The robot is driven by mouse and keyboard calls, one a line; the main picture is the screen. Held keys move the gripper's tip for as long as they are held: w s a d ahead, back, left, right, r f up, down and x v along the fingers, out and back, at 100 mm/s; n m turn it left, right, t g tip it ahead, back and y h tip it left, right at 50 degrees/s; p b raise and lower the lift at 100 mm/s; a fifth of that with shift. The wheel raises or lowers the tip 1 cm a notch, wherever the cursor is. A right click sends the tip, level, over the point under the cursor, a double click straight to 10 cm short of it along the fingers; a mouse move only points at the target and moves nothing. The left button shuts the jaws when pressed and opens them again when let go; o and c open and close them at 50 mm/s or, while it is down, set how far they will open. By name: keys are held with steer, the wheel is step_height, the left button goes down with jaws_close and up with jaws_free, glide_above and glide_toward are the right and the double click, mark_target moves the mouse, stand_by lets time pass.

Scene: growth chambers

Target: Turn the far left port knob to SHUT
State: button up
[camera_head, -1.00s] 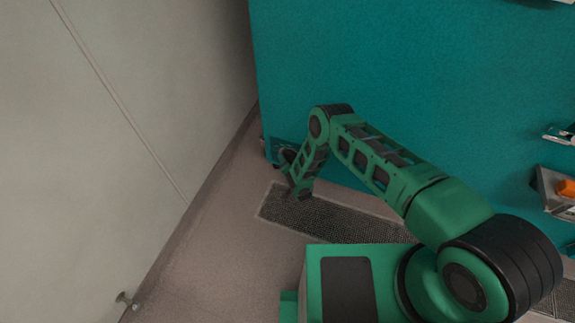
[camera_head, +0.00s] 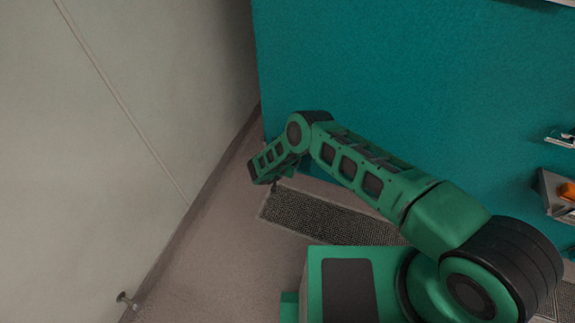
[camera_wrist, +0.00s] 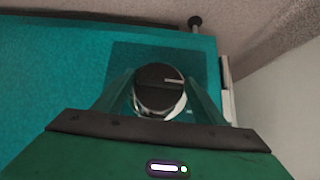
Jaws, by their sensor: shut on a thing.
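The port knob (camera_wrist: 160,86) shows in the wrist view as a round black cap with a pale pointer line and a shiny metal collar below it. The pointer line points to the right in that picture. My gripper (camera_wrist: 160,97) is shut on the knob, one finger on each side of it. A darker teal square lies around the knob on the teal panel (camera_wrist: 50,75). No SHUT label can be read. In the head view my forearm hides the knob and my gripper.
A pale wall (camera_head: 110,130) stands close to the left of the teal chamber front (camera_head: 420,90). A dark floor grate (camera_head: 330,217) lies below the front. A small tray with an orange thing (camera_head: 567,190) is at the right edge.

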steer(key=shift+w, duration=0.15)
stand_by(0.4)
steer(key=o, duration=0.8)
steer(key=shift+o, duration=0.2)
steer(key=v, duration=1)
steer(key=shift+s+a+r, duration=0.25)
steer(key=shift+r, duration=0.05)
